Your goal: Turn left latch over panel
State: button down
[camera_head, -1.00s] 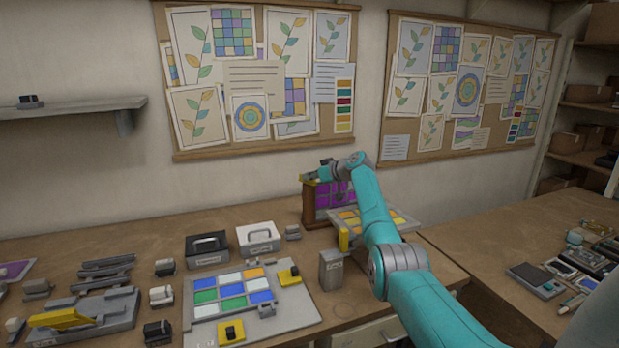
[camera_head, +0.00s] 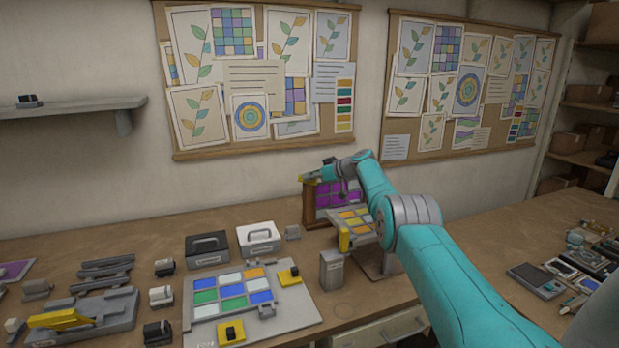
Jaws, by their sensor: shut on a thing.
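A purple-paned panel (camera_head: 338,194) stands upright in a brown wooden frame (camera_head: 309,206) at the back of the bench. A small yellow piece, which looks like the left latch (camera_head: 308,178), is at the top left corner of this frame. My gripper (camera_head: 316,174) reaches in from the right across the top of the frame and is shut at this yellow piece. Its fingers are small and dark here, so the exact hold is unclear. The right side of the frame is hidden behind my arm.
A tilted panel with orange panes (camera_head: 353,217) stands just before the frame, partly behind my arm, with a yellow piece (camera_head: 344,239) at its lower left. A grey canister (camera_head: 331,270), a multicoloured pane board (camera_head: 290,312) and two boxes (camera_head: 207,258) (camera_head: 258,240) stand nearby.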

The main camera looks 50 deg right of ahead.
jog(key=shift+s+f, duration=0.15)
jog(key=c, duration=1.2)
grip_release()
jog(key=shift+r, duration=0.2)
jog(key=shift+s+d+r, duration=0.1)
jog(key=shift+s+d, duration=0.05)
jog(key=shift+s, duration=0.2)
jog(key=a+v, duration=0.1)
jog(key=v, duration=1)
jog(key=shift+d, duration=0.35)
jog(key=shift+s, duration=0.1)
